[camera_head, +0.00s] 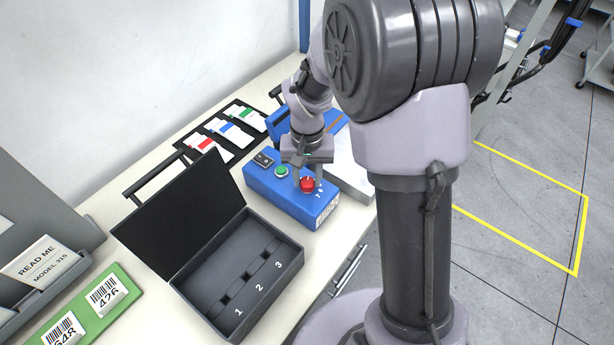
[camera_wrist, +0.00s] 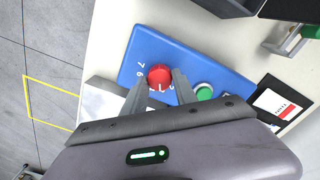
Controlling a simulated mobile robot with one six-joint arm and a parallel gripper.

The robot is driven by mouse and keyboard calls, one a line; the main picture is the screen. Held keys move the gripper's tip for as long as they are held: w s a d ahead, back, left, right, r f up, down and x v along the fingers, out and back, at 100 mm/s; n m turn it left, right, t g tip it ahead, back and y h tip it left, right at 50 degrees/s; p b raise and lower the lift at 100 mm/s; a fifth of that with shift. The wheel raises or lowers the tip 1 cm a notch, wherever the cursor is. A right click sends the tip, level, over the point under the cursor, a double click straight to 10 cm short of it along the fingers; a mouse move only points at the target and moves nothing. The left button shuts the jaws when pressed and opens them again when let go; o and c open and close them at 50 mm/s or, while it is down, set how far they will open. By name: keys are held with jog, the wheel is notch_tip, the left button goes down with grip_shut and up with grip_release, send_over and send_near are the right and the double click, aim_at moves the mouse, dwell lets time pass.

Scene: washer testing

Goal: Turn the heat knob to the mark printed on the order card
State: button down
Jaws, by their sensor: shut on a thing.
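The red heat knob (camera_head: 307,184) sits on the sloped top of a blue box (camera_head: 262,182). In the wrist view the knob (camera_wrist: 159,74) has a white line near its lower edge, facing my gripper. Printed digits 7 and 6 show on the blue panel (camera_wrist: 150,42) to its left; others are hidden by my fingers or too small. My gripper (camera_wrist: 157,84) is shut on the knob, one finger on each side.
A green button (camera_head: 281,172) and a black switch (camera_head: 264,159) are beside the knob. An open black case (camera_head: 205,310) with slots 1, 2, 3 stands in front. Cards with red, blue and green marks (camera_head: 228,131) lie behind. A green board (camera_head: 120,280) holds barcode labels.

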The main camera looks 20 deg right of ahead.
aim_at(308, 181)
jog(key=m+b, duration=0.1)
jog(key=m, duration=0.4)
jog(key=shift+m, duration=0.3)
jog(key=m+b, duration=0.1)
jog(key=m, duration=0.4)
jog(key=shift+d, duration=0.1)
jog(key=shift+m, duration=0.4)
jog(key=c, duration=1)
grip_release()
jog(key=shift+o, duration=0.2)
notch_tip(308, 181, up, 18)
jog(key=p, duration=0.7)
jog(key=shift+f, duration=0.25)
